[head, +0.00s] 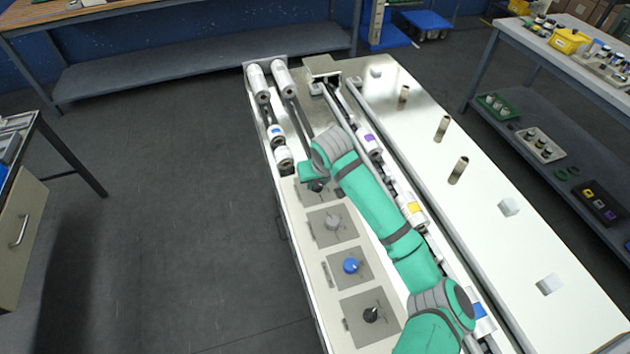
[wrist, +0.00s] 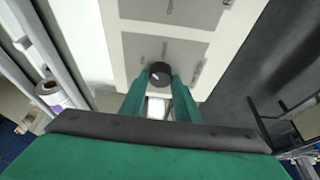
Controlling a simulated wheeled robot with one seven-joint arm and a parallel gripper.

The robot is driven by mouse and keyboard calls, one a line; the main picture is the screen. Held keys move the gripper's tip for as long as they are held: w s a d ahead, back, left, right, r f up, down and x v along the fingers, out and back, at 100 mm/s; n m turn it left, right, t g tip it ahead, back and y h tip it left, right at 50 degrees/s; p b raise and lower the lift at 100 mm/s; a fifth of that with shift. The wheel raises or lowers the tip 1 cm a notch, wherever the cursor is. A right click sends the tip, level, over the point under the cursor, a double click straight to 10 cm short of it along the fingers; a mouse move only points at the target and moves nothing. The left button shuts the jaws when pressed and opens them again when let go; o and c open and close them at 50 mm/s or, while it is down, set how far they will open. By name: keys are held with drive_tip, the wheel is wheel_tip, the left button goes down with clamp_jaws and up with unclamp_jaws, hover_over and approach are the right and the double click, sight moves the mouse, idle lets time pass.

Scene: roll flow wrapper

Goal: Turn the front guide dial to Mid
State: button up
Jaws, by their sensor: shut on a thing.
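My gripper (head: 317,184) reaches down over the farthest of the grey dial plates on the machine's white panel. In the wrist view my gripper (wrist: 159,84) has its two green fingers on either side of a round black dial (wrist: 158,70) and is shut on it. The dial has a white mark on its top, and sits on a grey plate (wrist: 190,52). Small labels on the plate are too small to read.
A rail with rolls (head: 412,208) runs along the right, beside my arm.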

drive_tip(key=shift+s+d+f+n+y, duration=0.15)
drive_tip(key=shift+n+y, duration=0.25)
drive_tip(key=shift+n, duration=0.5)
drive_tip(key=shift+n+g, duration=0.4)
drive_tip(key=shift+n, duration=0.3)
drive_tip(key=o, duration=1)
